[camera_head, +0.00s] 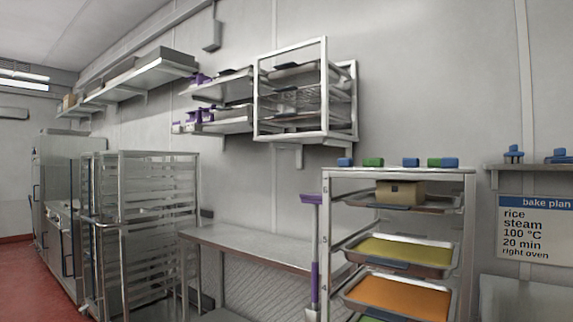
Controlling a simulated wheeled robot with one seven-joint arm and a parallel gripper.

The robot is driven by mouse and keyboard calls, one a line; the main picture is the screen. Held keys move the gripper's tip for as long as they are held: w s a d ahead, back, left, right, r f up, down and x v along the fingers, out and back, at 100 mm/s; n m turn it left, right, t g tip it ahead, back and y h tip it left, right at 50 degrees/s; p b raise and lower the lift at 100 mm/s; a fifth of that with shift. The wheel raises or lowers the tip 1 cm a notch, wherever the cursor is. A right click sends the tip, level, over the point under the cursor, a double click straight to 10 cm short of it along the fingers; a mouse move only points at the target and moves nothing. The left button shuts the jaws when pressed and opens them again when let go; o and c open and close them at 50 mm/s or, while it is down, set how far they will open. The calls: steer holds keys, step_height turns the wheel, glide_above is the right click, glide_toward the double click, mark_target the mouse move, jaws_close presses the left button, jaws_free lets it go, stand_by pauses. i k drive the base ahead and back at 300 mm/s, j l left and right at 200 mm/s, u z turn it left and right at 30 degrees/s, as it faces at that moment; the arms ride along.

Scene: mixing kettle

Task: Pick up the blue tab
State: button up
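Small blue and green tabs stand in a row along the top of a metal tray rack (466,240). A blue tab (345,162) is at the left end, a second blue tab (411,162) is near the middle, and a third blue tab (450,162) is at the right end. A green tab (373,162) and another green tab (434,162) stand among them. I cannot tell which blue tab the task means. My gripper is not in view.
The rack holds a box (400,191), a yellow-green tray (405,252) and an orange tray (398,296). A purple-handled tool (314,255) stands against its left side. A steel table (255,244) is left of it. A shelf (535,167) with blue knobbed items is at right.

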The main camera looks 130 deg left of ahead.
mark_target(446, 162)
steer(key=u, duration=2)
steer(key=j+u, duration=0.15)
steer(key=u, duration=0.25)
steer(key=j+u, duration=0.15)
steer(key=u, duration=0.25)
steer(key=j+u, duration=0.2)
steer(key=u, duration=0.2)
steer(key=j+u, duration=0.15)
steer(key=u, duration=0.25)
steer(key=i+j, duration=0.2)
steer(key=j, duration=0.2)
steer(key=i+j, duration=0.2)
steer(key=j, duration=0.15)
